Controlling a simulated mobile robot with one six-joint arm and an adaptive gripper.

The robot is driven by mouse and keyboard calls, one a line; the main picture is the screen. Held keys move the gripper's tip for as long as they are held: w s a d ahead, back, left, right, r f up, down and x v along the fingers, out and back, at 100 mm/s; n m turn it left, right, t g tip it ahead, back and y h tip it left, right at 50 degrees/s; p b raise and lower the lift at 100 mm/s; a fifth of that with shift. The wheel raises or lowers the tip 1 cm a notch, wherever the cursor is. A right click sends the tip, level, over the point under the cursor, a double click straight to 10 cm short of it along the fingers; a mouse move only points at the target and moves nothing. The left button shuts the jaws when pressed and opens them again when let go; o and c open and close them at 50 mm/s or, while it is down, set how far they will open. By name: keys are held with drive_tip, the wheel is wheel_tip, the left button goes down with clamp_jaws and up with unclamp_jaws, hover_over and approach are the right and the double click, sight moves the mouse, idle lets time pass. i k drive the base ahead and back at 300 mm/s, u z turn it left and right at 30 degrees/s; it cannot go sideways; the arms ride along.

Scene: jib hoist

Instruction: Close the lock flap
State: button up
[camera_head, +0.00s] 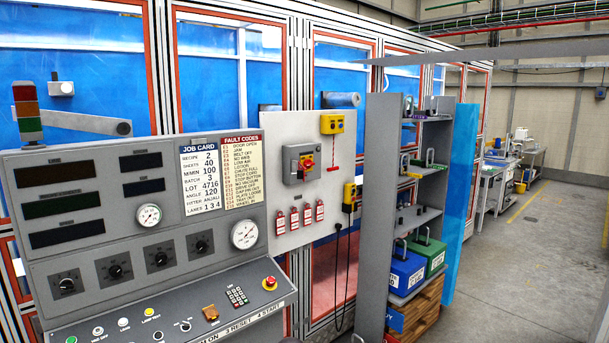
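I cannot make out a lock flap for certain. A grey switch box (293,163) with a red and yellow rotary handle (306,163) is fixed to the pale panel (264,146) in the middle. Several red tags or padlocks (294,217) hang in a row below it. A small yellow box (332,122) sits at the panel's upper right, with a short red piece hanging under it. Whether any flap on these is open is too small to tell. My gripper is not in view.
A grey control console (150,262) with dials and buttons fills the lower left. A yellow pendant (350,197) with a black cable hangs right of the panel. A grey shelf rack (379,220) holds blue and green boxes. Concrete floor (540,265) at right is clear.

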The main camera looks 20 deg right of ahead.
sight(301, 174)
drive_tip(key=i, duration=0.9)
drive_tip(key=u, duration=0.05)
